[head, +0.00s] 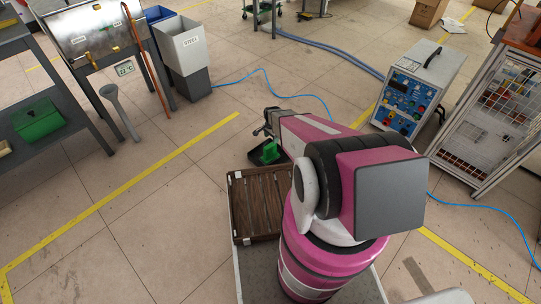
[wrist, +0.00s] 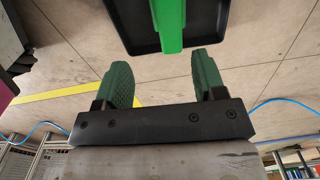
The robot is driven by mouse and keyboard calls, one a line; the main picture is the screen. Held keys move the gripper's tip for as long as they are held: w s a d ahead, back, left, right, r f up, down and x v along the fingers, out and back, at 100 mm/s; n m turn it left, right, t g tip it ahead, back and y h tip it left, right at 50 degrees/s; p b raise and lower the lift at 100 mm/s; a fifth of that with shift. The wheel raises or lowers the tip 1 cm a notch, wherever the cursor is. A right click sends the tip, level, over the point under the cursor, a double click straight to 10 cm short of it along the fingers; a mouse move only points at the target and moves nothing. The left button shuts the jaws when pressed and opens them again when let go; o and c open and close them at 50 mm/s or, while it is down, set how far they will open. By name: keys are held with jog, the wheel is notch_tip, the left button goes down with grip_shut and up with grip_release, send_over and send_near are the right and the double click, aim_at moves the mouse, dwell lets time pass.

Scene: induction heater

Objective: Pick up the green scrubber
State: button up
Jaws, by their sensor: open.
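The green scrubber (wrist: 168,22) shows as a bright green bar at the top of the wrist view, over a black tray-like piece (wrist: 125,28). Its far end is cut off by the frame. In the head view the scrubber (head: 270,151) is a small green shape by the black piece (head: 256,157), just beyond the wooden slatted pallet. My gripper (wrist: 165,75) is open and empty, with dark green fingers spread wide. The scrubber's near end lies ahead of the gap between the fingertips, apart from them. In the head view my arm partly hides this spot.
The wooden slatted pallet (head: 250,207) lies in front of the black piece. A blue control box (head: 418,88) and a wire cage (head: 504,105) stand at right. A blue hose (head: 262,73) crosses the floor. A shelf with a green box (head: 38,120) is at left.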

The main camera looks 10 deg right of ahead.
aim_at(271, 146)
jog(key=shift+w+a+f, duration=0.1)
jog(key=shift+w+f, duration=0.2)
jog(key=shift+f, duration=0.25)
jog(key=shift+w+a+f, duration=0.1)
jog(key=shift+w+f, duration=0.15)
jog(key=shift+f, duration=0.25)
notch_tip(271, 146, down, 5)
jog(key=shift+r, duration=0.1)
notch_tip(271, 146, down, 5)
jog(key=shift+w+a+f, duration=0.1)
jog(key=c, duration=1.1)
